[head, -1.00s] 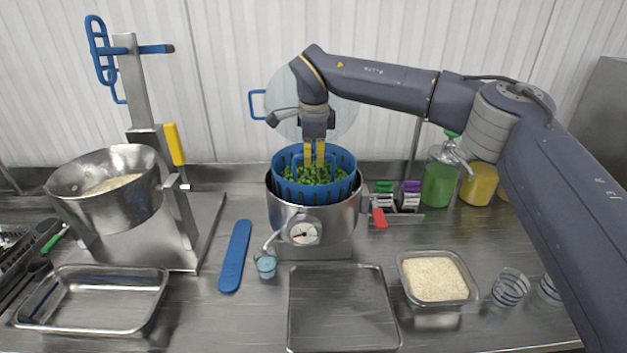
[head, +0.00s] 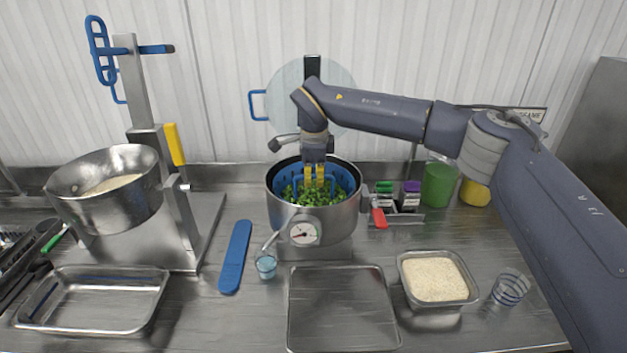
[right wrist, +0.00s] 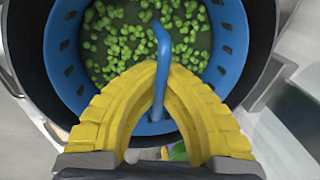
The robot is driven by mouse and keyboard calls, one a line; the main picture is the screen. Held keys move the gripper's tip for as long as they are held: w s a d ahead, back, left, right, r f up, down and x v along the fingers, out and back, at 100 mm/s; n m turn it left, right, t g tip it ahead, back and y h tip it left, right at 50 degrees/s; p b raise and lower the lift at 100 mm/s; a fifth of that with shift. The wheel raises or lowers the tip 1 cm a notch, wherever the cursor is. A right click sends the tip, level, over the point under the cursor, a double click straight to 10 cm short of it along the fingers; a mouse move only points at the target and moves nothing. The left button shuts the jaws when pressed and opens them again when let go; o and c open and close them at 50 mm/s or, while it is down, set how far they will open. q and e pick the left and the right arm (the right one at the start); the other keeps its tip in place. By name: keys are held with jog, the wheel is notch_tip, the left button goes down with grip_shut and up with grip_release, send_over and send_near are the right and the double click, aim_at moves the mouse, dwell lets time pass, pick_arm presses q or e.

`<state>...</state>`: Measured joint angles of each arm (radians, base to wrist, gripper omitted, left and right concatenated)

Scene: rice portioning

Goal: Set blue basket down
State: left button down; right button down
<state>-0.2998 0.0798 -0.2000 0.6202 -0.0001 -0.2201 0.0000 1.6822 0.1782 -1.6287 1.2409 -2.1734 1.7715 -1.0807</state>
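The blue basket (head: 289,182) holds green vegetable pieces and sits down inside the steel pot (head: 338,222), below the pot's rim. It also shows in the right wrist view (right wrist: 62,50), with the dark pot wall around it. My right gripper (head: 314,184) reaches down into the pot from above. In the right wrist view its yellow fingers (right wrist: 155,75) meet around the basket's blue handle (right wrist: 159,85). Whether the basket touches the pot's bottom is hidden. My left gripper is not in view.
The pot has a dial (head: 304,234) in front and a red-handled lever (head: 379,217) at right.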

jog(key=shift+f, duration=0.5)
jog(key=c, duration=1.6)
grip_release()
jog(key=s+r, duration=0.3)
jog(key=r, duration=1.3)
jog(key=shift+r, duration=0.4)
jog(key=shift+o, duration=1)
jog(key=shift+s+d+r, duration=0.1)
jog(key=shift+s+r, duration=0.1)
jog(key=shift+r, duration=0.3)
